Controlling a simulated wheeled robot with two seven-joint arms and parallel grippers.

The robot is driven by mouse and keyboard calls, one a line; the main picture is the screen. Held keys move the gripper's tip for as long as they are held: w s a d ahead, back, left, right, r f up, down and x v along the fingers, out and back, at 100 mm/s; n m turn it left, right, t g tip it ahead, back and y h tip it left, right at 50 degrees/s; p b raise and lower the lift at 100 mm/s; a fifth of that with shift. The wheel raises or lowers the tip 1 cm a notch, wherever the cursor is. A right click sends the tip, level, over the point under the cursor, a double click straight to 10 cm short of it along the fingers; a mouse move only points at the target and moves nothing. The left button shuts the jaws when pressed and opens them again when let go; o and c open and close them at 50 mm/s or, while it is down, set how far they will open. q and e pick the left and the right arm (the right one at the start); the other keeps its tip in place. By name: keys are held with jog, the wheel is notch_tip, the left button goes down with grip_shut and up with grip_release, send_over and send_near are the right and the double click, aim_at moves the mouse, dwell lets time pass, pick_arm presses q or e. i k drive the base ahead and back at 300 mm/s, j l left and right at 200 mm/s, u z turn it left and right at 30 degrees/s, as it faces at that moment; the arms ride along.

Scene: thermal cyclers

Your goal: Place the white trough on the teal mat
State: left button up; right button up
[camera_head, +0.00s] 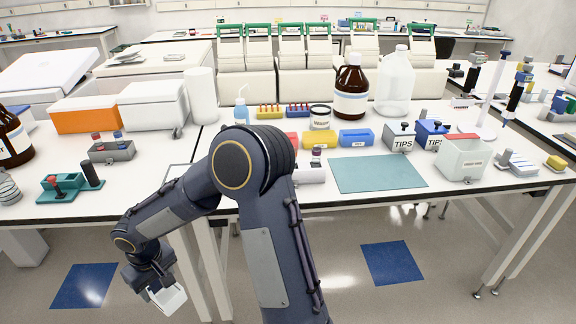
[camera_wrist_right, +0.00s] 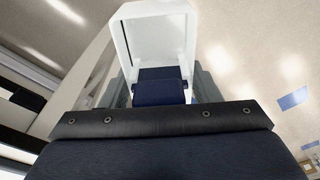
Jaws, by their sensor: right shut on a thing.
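The white trough (camera_head: 170,300) is low at the left in the head view, in front of and below the bench edge. My right gripper (camera_head: 156,288) is shut on it and holds it over the floor, tilted. In the right wrist view the trough (camera_wrist_right: 155,40) shows between the grey fingers of the gripper (camera_wrist_right: 162,88), its open hollow visible. The teal mat (camera_head: 377,173) lies flat and empty on the bench, well to the right of the trough. My left gripper is not in view.
Yellow (camera_head: 319,139) and blue (camera_head: 356,138) troughs stand behind the mat. Tip boxes (camera_head: 399,137) and a white waste bin (camera_head: 462,160) stand to its right. A grey rack (camera_head: 310,174) is at its left. My right arm crosses the bench's front edge.

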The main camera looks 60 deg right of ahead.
aim_at(376, 172)
jog(key=z, duration=0.4)
jog(key=l+z, duration=0.1)
jog(key=z, duration=0.65)
jog(key=l+z, duration=0.1)
jog(key=z, duration=0.3)
